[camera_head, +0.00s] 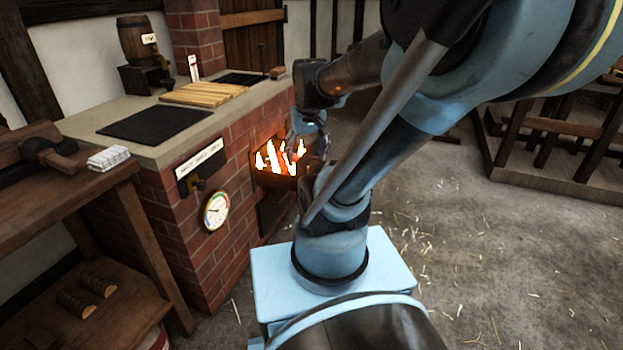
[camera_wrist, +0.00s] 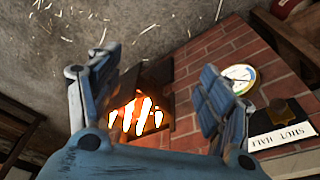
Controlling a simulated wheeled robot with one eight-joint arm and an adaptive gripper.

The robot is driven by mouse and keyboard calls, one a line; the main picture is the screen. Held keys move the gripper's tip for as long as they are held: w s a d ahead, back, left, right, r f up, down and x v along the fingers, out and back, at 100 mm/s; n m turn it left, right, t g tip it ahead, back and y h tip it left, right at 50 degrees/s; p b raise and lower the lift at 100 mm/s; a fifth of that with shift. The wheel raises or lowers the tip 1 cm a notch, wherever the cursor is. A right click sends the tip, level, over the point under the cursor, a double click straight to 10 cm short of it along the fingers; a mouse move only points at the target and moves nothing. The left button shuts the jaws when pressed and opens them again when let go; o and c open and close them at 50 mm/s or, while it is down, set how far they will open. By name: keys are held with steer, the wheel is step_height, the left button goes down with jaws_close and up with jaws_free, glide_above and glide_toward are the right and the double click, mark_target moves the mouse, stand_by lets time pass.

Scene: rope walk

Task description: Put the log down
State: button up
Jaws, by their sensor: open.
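My gripper (camera_head: 309,142) is at the mouth of the firebox (camera_head: 276,181) in the brick stove. In the wrist view its two fingers (camera_wrist: 158,68) are spread wide with nothing held between them. Bright flames (camera_wrist: 136,116) show beyond and between the fingers, inside the firebox opening.
The brick stove (camera_head: 235,160) has a dial (camera_head: 216,211) and a lettered plate (camera_head: 200,161) on its front. A wooden bench (camera_head: 105,190) stands at left. A wooden rack (camera_head: 560,150) stands at right. Straw lies on the otherwise open floor (camera_head: 500,270).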

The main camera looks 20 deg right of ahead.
steer(key=s+f, duration=0.4)
steer(key=s, duration=0.4)
